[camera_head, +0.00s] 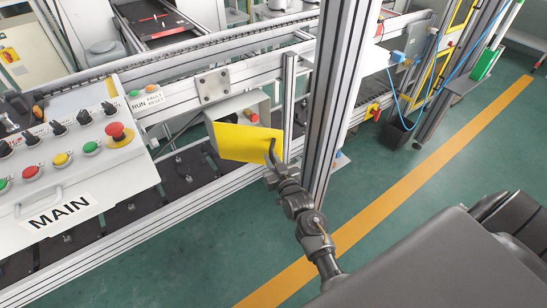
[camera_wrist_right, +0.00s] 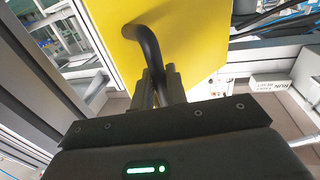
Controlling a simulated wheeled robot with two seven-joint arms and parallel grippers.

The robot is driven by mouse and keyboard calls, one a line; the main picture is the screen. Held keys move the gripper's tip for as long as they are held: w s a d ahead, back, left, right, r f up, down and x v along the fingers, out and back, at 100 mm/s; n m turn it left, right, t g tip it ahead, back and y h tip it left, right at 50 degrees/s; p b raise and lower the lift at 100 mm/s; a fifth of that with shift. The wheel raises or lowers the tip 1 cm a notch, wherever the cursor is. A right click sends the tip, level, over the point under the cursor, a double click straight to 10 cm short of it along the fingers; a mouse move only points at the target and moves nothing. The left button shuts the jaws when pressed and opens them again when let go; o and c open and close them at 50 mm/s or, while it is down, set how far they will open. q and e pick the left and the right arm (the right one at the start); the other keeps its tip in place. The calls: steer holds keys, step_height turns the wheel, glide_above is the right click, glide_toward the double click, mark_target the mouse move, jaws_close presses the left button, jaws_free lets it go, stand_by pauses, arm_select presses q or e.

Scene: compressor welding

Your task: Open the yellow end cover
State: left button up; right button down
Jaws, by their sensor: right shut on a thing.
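The yellow end cover (camera_head: 246,143) is a flat yellow plate in front of a pale box-shaped housing (camera_head: 240,106) beneath the rail. It stands out at an angle from the housing, with part of the housing's inside visible behind its upper left edge. A bent dark handle (camera_wrist_right: 149,45) is fixed to the yellow cover (camera_wrist_right: 195,45). My right gripper (camera_head: 271,168) is at the cover's right lower edge. In the right wrist view, my right gripper's fingers (camera_wrist_right: 160,86) are shut on the handle.
A MAIN control panel (camera_head: 120,180) with buttons and knobs stands at the left. A tall aluminium post (camera_head: 338,95) rises just right of the cover, close to my right arm. Rails (camera_head: 190,97) run above the housing. Green floor (camera_head: 410,185) is open at the right.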

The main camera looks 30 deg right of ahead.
steer(key=shift+a, duration=0.2)
steer(key=c, duration=1.5)
jaws_free()
steer(key=shift+w, duration=0.2)
steer(key=shift+s+d, duration=0.1)
steer(key=shift+s, duration=0.2)
steer(key=s+a, duration=0.1)
steer(key=s, duration=0.9)
steer(key=shift+s, duration=0.15)
